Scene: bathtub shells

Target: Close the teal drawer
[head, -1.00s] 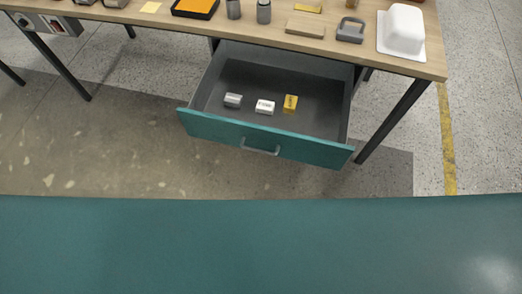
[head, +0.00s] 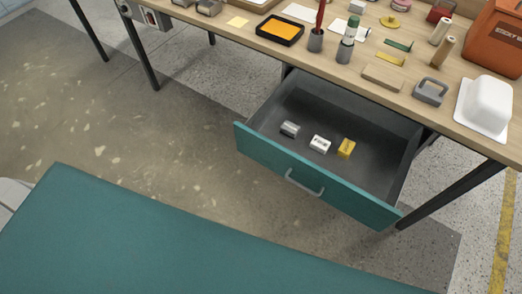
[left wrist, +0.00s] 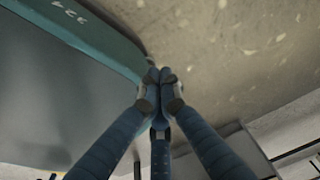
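The teal drawer (head: 270,158) hangs pulled out under the wooden workbench, its teal front with a grey bar handle (head: 304,183) facing me. Its grey inside holds a grey cylinder-like piece (head: 289,129), a white labelled block (head: 320,144) and a yellow block (head: 346,148). In the left wrist view my left gripper (left wrist: 159,76) has its fingertips together over the speckled floor, with nothing visible between them. The drawer cannot be made out clearly there. Neither gripper shows in the head view, and my right gripper is in no view.
The workbench (head: 340,79) carries an orange-padded tray (head: 280,29), a white domed box (head: 485,104), a grey shackle-shaped piece (head: 430,92) and an orange case (head: 495,40). A dark table leg (head: 450,195) stands right of the drawer.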

